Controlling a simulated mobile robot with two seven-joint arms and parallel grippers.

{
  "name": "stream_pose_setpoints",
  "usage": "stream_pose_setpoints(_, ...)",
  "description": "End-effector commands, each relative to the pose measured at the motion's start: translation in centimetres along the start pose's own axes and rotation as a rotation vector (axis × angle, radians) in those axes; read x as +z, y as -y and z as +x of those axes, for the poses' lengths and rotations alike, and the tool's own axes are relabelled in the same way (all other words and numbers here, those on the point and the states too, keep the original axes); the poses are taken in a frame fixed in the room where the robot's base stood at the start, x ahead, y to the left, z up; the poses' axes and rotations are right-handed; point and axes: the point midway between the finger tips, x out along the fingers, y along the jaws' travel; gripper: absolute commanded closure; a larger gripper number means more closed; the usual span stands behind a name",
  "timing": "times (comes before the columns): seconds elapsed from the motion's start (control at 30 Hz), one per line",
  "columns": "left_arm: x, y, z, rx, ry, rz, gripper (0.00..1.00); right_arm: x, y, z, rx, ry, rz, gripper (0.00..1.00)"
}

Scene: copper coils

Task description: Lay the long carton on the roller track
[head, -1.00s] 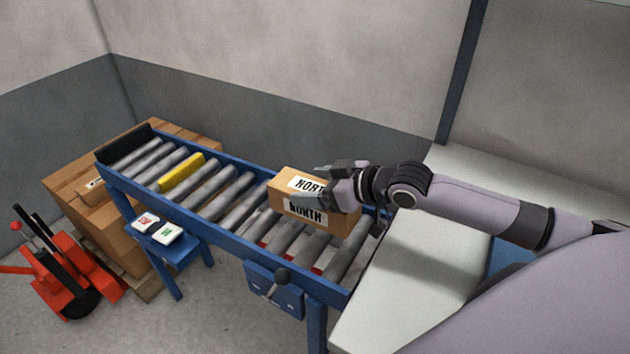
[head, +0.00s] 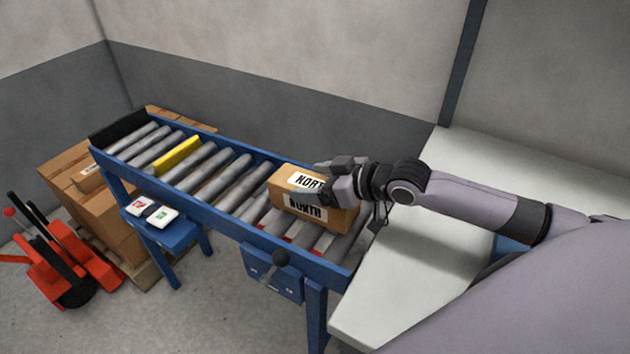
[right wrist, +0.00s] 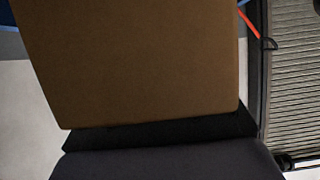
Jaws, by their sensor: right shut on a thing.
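The long carton (head: 290,213) is a brown box with white NORTH labels. It lies level at the near right end of the roller track (head: 215,226), a blue frame with grey rollers and one yellow one. I cannot tell whether its underside touches the rollers. My right gripper (head: 335,176) is shut on the carton from above and the right, hiding part of its top and label. In the right wrist view the carton (right wrist: 140,60) fills the upper middle, against a dark finger. My left gripper is not in view.
A pale worktop (head: 415,270) adjoins the track's right end. A black stop (head: 118,135) closes the far left end. A lever box (head: 273,272) and a small blue stand (head: 170,232) are on the near side. Stacked cartons (head: 105,208) and a red pallet truck (head: 65,265) stand left. Rollers left of the carton are clear.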

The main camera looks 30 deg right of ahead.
Motion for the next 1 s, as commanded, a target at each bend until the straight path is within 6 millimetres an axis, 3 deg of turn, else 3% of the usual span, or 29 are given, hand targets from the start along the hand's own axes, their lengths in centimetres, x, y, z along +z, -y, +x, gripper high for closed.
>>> stream_pose_setpoints(1.0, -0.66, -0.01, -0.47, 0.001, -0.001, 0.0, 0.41, -0.22, 0.03, -0.09, 0.0, -0.004, 0.0, 0.66)
